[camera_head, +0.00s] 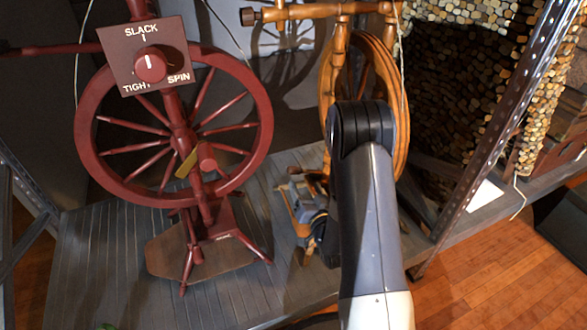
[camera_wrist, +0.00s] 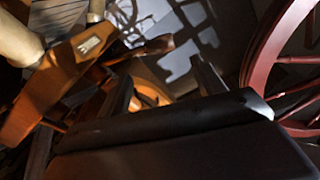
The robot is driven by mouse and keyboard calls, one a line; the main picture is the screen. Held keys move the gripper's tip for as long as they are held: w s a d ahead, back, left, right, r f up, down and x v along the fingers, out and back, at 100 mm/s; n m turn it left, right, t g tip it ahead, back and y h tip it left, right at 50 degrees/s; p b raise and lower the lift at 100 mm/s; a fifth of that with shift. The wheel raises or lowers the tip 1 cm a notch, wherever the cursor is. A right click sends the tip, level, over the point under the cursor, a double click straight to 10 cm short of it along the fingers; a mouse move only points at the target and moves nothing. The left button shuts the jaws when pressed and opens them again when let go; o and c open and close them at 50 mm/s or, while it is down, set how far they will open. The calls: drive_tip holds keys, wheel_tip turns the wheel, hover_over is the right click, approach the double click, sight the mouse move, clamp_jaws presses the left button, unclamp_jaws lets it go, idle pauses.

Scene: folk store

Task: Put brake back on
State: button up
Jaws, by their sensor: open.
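A dark red spinning wheel (camera_head: 253,105) stands at the left of the grey plank platform in the head view. Its rim also shows at the right edge of the wrist view (camera_wrist: 258,60). On its front post is a short yellowish lever (camera_head: 187,164) beside a red knob (camera_head: 207,156); I cannot tell for certain that this is the brake. A square plate (camera_head: 118,62) above reads SLACK, TIGHT and SPIN, with a dial knob (camera_head: 151,66) at its centre. My gripper (camera_wrist: 163,80) is open, its two dark fingers apart, with nothing seen between them. My arm hides it in the head view.
An orange wooden wheel (camera_head: 400,105) stands behind my arm. Orange wooden parts (camera_wrist: 55,85) are close at the left in the wrist view. A perforated metal post (camera_head: 497,125) rises at the right. Bare platform (camera_head: 100,265) lies at the front left.

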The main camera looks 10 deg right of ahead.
sight(297, 170)
drive_tip(key=w, duration=0.3)
drive_tip(key=w+b, duration=0.1)
drive_tip(key=w, duration=0.2)
drive_tip(key=w+a+b, duration=0.1)
drive_tip(key=w, duration=0.2)
drive_tip(key=shift+w, duration=0.25)
drive_tip(key=c, duration=1.4)
drive_tip(key=shift+s+a+f+n, duration=0.1)
drive_tip(key=shift+a+f+n, duration=0.1)
drive_tip(key=shift+f+n, duration=0.3)
drive_tip(key=shift+a+f+n, duration=0.15)
drive_tip(key=shift+f+n, duration=0.1)
drive_tip(key=shift+n, duration=0.45)
drive_tip(key=shift+a+f+n, duration=0.15)
drive_tip(key=shift+f+n, duration=0.65)
drive_tip(key=shift+n, duration=0.6)
drive_tip(key=o, duration=1.4)
